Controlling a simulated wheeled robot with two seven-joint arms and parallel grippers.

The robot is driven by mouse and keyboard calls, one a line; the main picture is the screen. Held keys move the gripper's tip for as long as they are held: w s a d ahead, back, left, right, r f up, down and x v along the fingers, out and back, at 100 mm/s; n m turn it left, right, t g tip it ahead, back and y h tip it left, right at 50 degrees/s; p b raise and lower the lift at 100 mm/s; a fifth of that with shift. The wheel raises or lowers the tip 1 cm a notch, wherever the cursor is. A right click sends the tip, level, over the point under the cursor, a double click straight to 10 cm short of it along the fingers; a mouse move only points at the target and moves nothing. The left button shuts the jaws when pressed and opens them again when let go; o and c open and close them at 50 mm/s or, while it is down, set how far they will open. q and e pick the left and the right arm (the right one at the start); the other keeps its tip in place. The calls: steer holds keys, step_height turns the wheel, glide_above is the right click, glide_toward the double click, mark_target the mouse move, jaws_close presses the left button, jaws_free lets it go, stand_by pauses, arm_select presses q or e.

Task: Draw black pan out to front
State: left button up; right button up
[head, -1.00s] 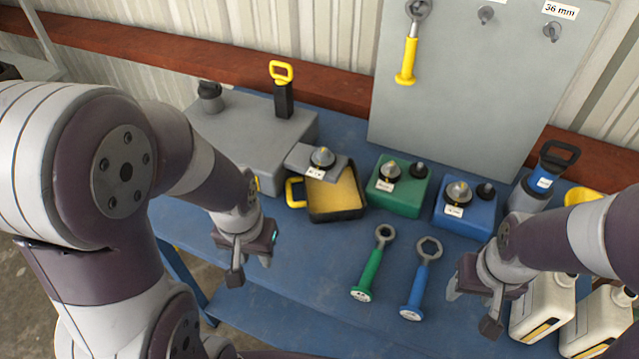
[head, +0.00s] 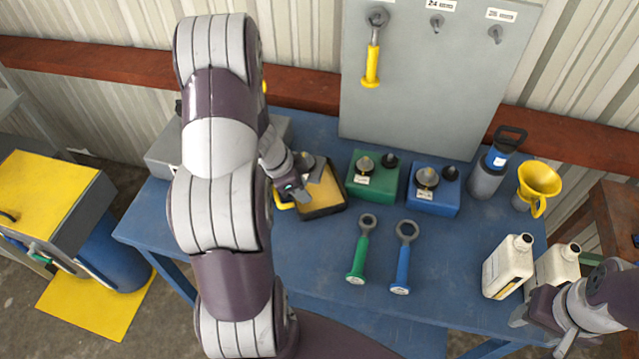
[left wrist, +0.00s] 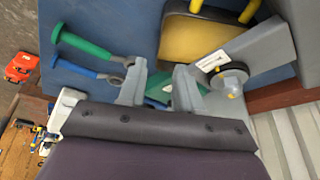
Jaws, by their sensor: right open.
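The black pan (head: 322,212), with a yellow inside and a yellow handle (head: 283,203) at its left, sits on the blue table (head: 310,255). A grey piece covers part of its rear. The pan also shows at the top of the left wrist view (left wrist: 228,15). My left gripper (head: 296,192) is over the pan's left side, near the handle; I cannot tell whether it touches. Its fingers are apart in the left wrist view (left wrist: 160,88), with nothing clearly between them. My left arm hides the table left of the pan. My right gripper (head: 537,322) is open, near the white jugs.
A green block (head: 372,190) and a blue block (head: 433,203) stand right of the pan. A green wrench (head: 361,250) and a blue wrench (head: 403,258) lie in front. White jugs (head: 508,265) and a yellow funnel (head: 538,182) stand at the right.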

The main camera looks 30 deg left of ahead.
mark_target(320, 210)
stand_by(0.3)
arm_select(q)
steer(key=b+x, duration=0.3)
steer(key=x, duration=0.8)
steer(key=shift+d+f+b, duration=0.1)
steer(key=shift+f+b, duration=0.15)
steer(key=shift+b, duration=0.05)
steer(key=shift+w+d+f, duration=0.15)
steer(key=shift+w+f, duration=0.1)
steer(key=shift+f, duration=0.25)
jaws_close()
